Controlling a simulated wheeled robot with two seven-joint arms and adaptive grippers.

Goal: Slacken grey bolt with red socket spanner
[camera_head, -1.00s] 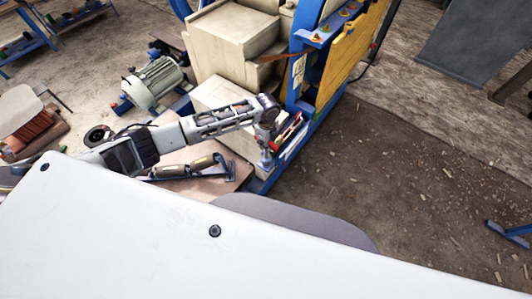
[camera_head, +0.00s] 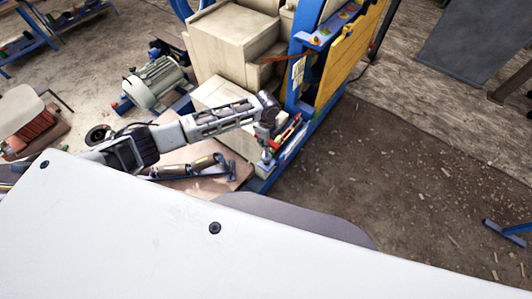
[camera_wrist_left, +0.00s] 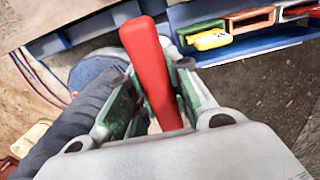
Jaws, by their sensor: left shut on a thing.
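My left gripper (camera_head: 267,158) points down beside the blue frame of the crusher. In the left wrist view, the gripper's green-padded fingers (camera_wrist_left: 155,105) are shut on the red socket spanner (camera_wrist_left: 150,60), and its red handle sticks out between them. The spanner's socket end is hidden in the wrist view. I cannot make out the grey bolt in either view. My right gripper is not in view.
The crusher (camera_head: 232,38) has cream blocks, a blue frame (camera_head: 308,60) and a yellow panel (camera_head: 345,60). A blue rack (camera_wrist_left: 255,45) holds coloured tools, including a yellow one (camera_wrist_left: 210,40). A grey motor (camera_head: 153,82) stands left.

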